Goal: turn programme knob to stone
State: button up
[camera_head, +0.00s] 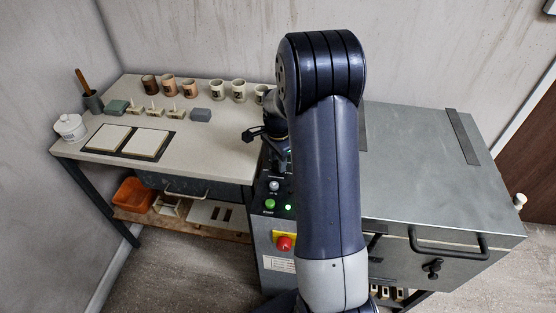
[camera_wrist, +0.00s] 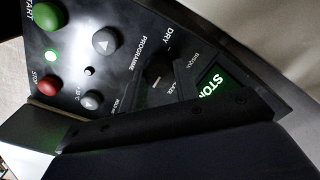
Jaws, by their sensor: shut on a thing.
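The control panel (camera_wrist: 125,25) fills much of the wrist view, turned sideways. The dark programme knob (camera_wrist: 158,78), with a pale mark, sits among the words DRY, BISQUE and GLAZE. Beside it a lit green display (camera_wrist: 209,86) shows letters starting "STO"; the rest is hard to read. My gripper (camera_wrist: 165,122) crosses the lower part of the wrist view as dark shapes, right against the knob area. It is shut on the programme knob, though the contact is partly hidden. In the head view, my arm covers the knob and much of the panel.
A green start button (camera_wrist: 46,16), red stop button (camera_wrist: 47,82) and grey up-arrow button (camera_wrist: 106,41) are close by. A red emergency knob (camera_head: 284,242) sits lower on the panel. A worktable (camera_head: 220,160) with cups and tiles stands left; a grey metal lid (camera_head: 420,180) lies right.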

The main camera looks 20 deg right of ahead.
jog(key=o, duration=1)
jog(key=shift+c, duration=0.2)
notch_tip(320, 180, up, 11)
jog(key=shift+f, duration=0.1)
notch_tip(320, 180, down, 11)
jog(key=shift+r, duration=0.2)
jog(key=shift+f+n, duration=0.1)
jog(key=shift+n, duration=0.2)
dwell(0.3)
